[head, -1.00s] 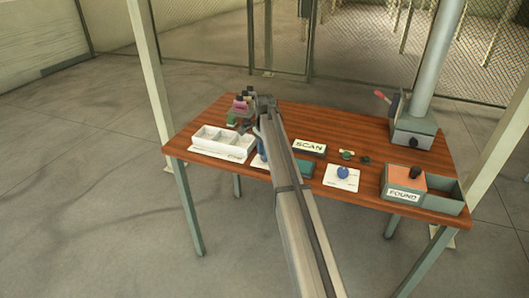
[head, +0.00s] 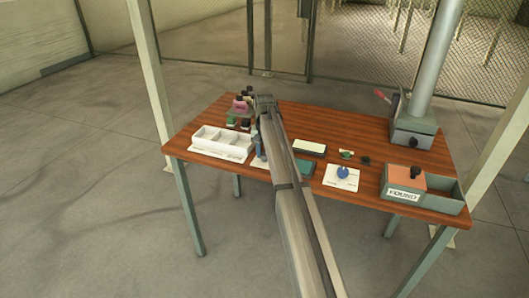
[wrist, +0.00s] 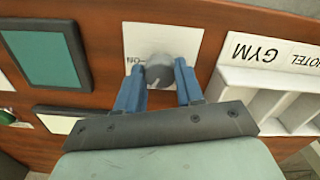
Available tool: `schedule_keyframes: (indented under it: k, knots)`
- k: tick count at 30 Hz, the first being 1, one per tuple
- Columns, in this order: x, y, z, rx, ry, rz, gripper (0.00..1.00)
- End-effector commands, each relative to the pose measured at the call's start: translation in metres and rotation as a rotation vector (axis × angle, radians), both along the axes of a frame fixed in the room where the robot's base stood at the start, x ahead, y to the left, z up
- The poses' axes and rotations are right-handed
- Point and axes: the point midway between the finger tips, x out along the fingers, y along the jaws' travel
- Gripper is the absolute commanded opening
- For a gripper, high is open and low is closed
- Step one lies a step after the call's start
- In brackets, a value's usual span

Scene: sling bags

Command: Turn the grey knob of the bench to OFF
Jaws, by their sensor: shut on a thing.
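The grey knob (wrist: 159,69) sits on a white plate (wrist: 188,38) in the wrist view. ON shows upside down at the plate's left; no OFF word is visible. A dark mark on the knob faces its near side. The blue fingers of my gripper (wrist: 158,73) stand on either side of the knob, shut on it. In the head view my arm covers the knob, and only a blue finger and a bit of the plate show beside it. The bench (head: 205,115) has a reddish wooden top.
A white compartment tray (head: 222,143) stands left of my gripper. A teal pad (head: 304,167) and a pale sign block (head: 309,147) are to its right. Farther right are a blue knob (head: 343,172), a FOUND bin (head: 455,198) and a grey post (head: 430,70).

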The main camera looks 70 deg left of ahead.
Motion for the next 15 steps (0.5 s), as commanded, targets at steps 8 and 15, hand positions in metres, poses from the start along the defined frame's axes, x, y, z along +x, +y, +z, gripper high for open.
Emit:
schedule_keyframes:
  k: [8,15]
  knots:
    - [0.0004,0.0000,0.0005,0.000,0.000,0.242,0.07]
    - [0.0006,0.0000,0.0006,0.000,0.001,0.401,0.07]
